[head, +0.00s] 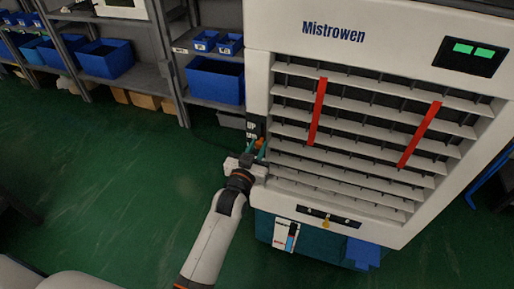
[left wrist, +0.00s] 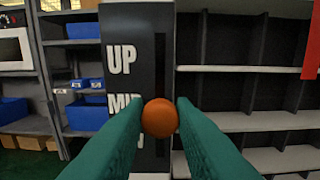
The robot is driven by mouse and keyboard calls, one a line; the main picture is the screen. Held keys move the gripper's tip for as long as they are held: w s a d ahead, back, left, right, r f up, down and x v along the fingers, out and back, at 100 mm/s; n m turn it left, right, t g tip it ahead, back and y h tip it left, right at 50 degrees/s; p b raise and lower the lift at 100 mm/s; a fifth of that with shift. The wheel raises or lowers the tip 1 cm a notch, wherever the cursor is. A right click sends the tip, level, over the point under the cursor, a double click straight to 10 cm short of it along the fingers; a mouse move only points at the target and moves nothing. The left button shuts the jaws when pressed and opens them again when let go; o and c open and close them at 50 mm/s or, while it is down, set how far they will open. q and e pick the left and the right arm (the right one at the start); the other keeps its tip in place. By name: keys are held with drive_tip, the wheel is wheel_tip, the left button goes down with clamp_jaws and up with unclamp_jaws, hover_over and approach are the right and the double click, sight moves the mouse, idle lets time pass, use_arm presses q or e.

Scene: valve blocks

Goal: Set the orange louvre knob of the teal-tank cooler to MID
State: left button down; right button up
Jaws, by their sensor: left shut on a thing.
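The cooler (head: 355,32) is a large white cabinet marked Mistrowen, with a teal tank (head: 318,243) at its base. Its orange louvre knob (head: 260,143) is at the left edge of the front. In the left wrist view the round orange knob (left wrist: 160,118) sits in a dark vertical slot, level with the MID label (left wrist: 122,101). The UP label (left wrist: 121,60) is above; the lowest label is mostly hidden by a finger. My left gripper (head: 254,150) has its teal fingers (left wrist: 160,120) shut on the knob, one on each side. My right gripper is not in view.
White louvre slats (head: 370,135) with two red strips (head: 317,112) fill the cooler's front. A small yellow part (head: 326,222) is below them. Shelves with blue bins (head: 215,80) stand behind at left. The green floor (head: 110,190) at left is open.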

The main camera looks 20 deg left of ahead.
use_arm(q)
drive_tip(key=c, duration=1.2)
unclamp_jaws()
drive_tip(key=shift+c, duration=0.2)
drive_tip(key=s, duration=1.2)
drive_tip(key=shift+a, duration=0.2)
